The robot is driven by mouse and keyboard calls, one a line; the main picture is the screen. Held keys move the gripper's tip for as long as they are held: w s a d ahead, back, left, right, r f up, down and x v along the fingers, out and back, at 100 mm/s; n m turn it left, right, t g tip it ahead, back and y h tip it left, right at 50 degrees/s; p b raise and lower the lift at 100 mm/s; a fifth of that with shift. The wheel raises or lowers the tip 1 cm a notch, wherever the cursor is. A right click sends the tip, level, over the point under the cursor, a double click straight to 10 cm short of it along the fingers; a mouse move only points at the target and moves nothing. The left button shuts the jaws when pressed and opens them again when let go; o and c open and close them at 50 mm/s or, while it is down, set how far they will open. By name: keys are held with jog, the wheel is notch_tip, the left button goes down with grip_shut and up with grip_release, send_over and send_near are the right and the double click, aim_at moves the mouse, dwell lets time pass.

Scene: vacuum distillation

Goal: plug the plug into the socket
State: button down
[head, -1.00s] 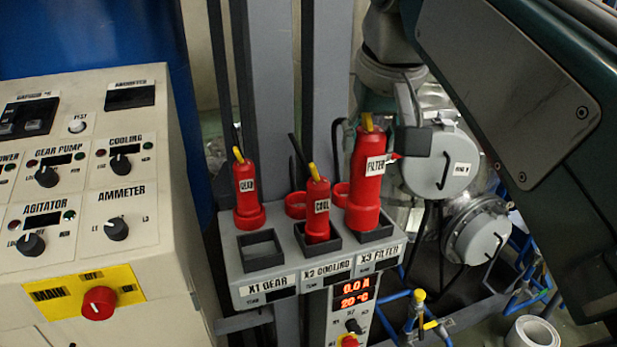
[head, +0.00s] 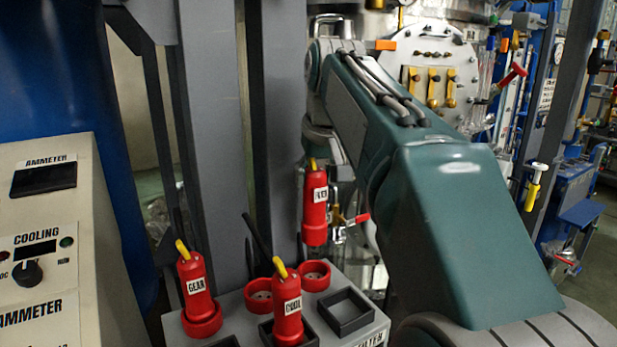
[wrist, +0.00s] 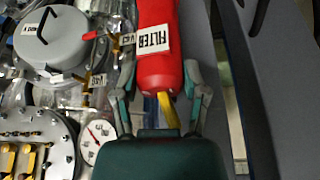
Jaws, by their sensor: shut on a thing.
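The red FILTER plug (head: 315,215), with a yellow cable end on top, hangs roughly upright in the head view. My gripper (wrist: 160,78) is shut on it; its two fingers flank the plug in the wrist view (wrist: 158,55). The lower end of the plug appears just above the empty red FILTER socket (head: 315,277) in the picture, apart from it; depth is unclear. The square black X3 holder (head: 347,313) is empty. My arm hides most of the gripper in the head view.
The red GEAR plug (head: 195,290) stands in its red socket. The COOL plug (head: 288,312) stands in a black holder, in front of another empty red socket (head: 258,297). Grey posts (head: 272,130) rise behind the box. A control panel (head: 45,250) stands left.

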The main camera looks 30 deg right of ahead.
aim_at(316, 224)
jog(key=shift+a, duration=0.1)
jog(key=shift+f, duration=2.9)
jog(key=shift+s+f, duration=0.1)
jog(key=shift+f, duration=1.9)
jog(key=shift+c, duration=0.2)
grip_release()
jog(key=v, duration=1.1)
jog(key=shift+s+r, duration=0.15)
jog(key=shift+r, duration=0.25)
